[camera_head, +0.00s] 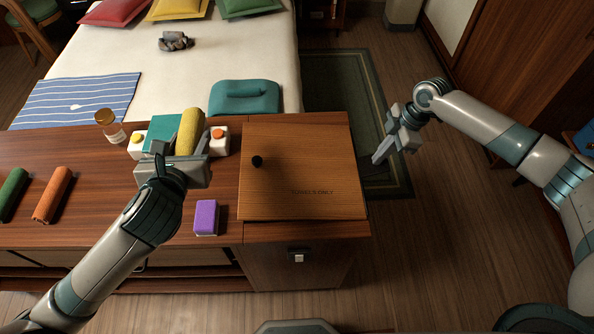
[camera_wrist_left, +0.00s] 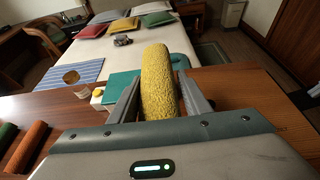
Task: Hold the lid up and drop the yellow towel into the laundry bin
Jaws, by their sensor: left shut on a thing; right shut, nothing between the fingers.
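The rolled yellow towel (camera_head: 190,130) is held in my left gripper (camera_head: 180,160), which is shut on it over the wooden counter. The towel also shows upright between the fingers in the left wrist view (camera_wrist_left: 158,85). The laundry bin (camera_head: 300,260) is at the right end of the counter. My right gripper (camera_head: 378,155) is shut and empty, to the right of the lid, over the floor and rug and apart from the lid.
A purple block (camera_head: 206,217) lies on the counter left of the lid. An orange roll (camera_head: 53,195) and a green roll (camera_head: 12,193) lie farther left. A jar (camera_head: 110,127) and a teal item (camera_head: 163,133) stand behind my left gripper. The bed (camera_head: 230,55) is beyond the counter.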

